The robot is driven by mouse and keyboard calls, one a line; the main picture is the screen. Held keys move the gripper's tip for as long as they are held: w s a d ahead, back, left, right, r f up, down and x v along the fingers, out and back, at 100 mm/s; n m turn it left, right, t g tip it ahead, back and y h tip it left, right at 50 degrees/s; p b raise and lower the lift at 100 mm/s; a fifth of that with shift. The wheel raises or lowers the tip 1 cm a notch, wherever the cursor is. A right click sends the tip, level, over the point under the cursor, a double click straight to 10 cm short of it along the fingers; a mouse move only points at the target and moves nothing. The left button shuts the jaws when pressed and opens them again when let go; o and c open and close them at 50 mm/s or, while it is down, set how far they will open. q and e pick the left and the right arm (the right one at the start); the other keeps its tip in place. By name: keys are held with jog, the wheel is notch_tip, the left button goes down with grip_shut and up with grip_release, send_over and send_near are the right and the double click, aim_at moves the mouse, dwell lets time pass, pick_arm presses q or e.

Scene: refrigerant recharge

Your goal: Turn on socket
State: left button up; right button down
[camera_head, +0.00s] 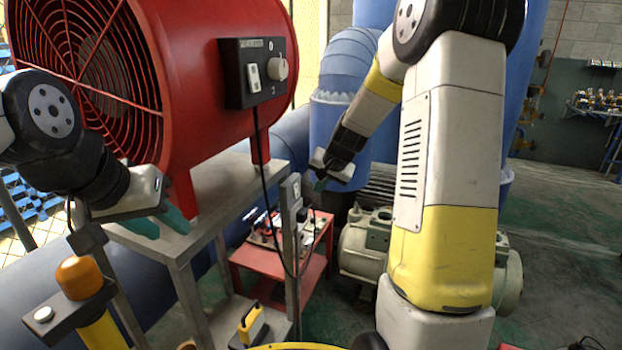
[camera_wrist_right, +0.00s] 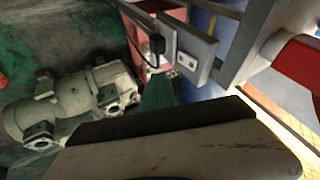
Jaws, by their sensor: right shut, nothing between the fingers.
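The socket (camera_head: 296,188) is a small grey plate on top of a grey post beside the fan stand. In the right wrist view the socket (camera_wrist_right: 187,60) shows a pale insert, with a black plug (camera_wrist_right: 151,45) and cable to its left. My right gripper (camera_head: 321,183) is shut and empty, just right of and slightly above the socket in the head view. Its teal fingertips (camera_wrist_right: 158,90) point toward the socket area; I cannot tell whether they touch it. My left gripper (camera_head: 157,223) has its teal fingers apart and empty at the stand's front left corner.
A large red fan (camera_head: 190,90) with a black switch box (camera_head: 254,72) stands on a metal stand (camera_head: 190,243). A red cart (camera_head: 316,268) and a grey pump (camera_head: 363,245) are behind the socket. An orange-capped post (camera_head: 79,277) is front left.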

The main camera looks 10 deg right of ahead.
aim_at(296, 191)
jog(key=shift+w+a+f, duration=1.95)
jog(key=shift+w+a, duration=0.05)
jog(key=shift+w, duration=0.2)
jog(key=shift+w+a+f, duration=0.15)
jog(key=shift+a, duration=0.15)
